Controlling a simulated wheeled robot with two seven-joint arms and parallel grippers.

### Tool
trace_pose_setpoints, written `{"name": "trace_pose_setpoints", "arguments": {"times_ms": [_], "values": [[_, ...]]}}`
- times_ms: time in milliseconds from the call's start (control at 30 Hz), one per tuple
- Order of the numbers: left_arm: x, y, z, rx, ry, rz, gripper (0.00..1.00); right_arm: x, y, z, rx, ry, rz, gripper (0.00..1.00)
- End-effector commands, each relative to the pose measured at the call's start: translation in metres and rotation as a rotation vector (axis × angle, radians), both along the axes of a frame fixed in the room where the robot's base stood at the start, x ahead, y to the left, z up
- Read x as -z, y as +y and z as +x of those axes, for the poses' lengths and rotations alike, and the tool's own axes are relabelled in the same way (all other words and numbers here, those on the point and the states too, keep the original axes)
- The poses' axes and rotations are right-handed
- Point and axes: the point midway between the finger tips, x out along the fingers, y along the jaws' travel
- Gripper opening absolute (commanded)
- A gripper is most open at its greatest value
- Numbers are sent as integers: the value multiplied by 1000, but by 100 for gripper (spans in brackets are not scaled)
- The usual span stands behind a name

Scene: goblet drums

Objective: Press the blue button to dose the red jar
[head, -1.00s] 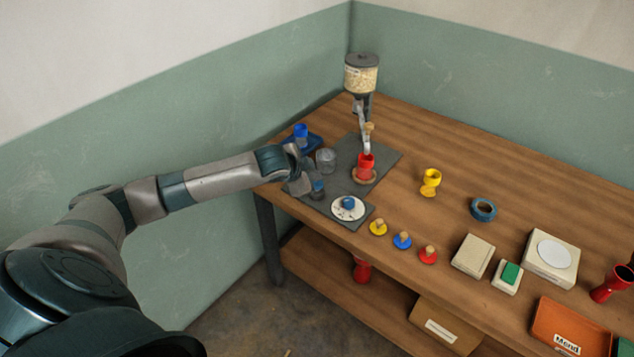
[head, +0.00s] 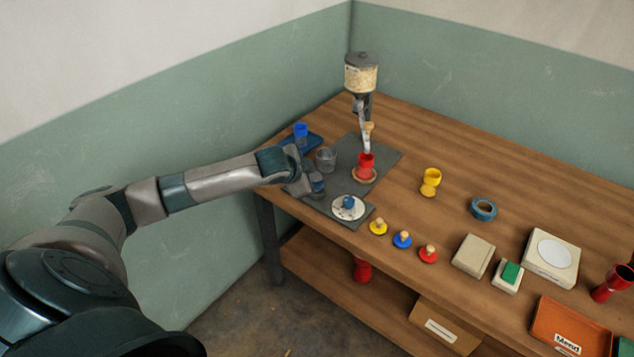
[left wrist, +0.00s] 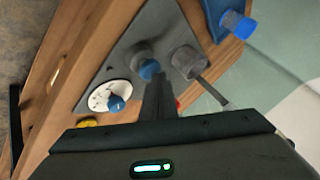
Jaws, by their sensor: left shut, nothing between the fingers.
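The red goblet-shaped jar (head: 366,161) stands upright on a tan ring under the dispenser's spout (head: 365,128). A short grey cylinder with a blue top, apparently the blue button (left wrist: 149,68), stands on the grey mat. My left gripper (left wrist: 157,80) is shut and empty, its fingertips at the blue top in the left wrist view; whether they touch it I cannot tell. In the head view my left gripper (head: 308,180) partly covers that cylinder. A second blue knob (head: 348,202) sits on a white disc to its right. My right gripper is not in view.
A clear grey cup (head: 326,159) and a blue cup (head: 301,132) on a blue tray stand close behind my left gripper. Yellow, blue and red knobbed lids line the front edge.

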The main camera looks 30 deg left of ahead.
Motion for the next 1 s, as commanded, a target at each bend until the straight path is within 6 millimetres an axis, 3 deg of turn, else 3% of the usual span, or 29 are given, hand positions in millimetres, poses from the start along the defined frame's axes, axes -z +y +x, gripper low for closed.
{"name": "trace_pose_setpoints", "arguments": {"times_ms": [1000], "values": [[12,0,-1,0,3,0,0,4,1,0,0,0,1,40]]}}
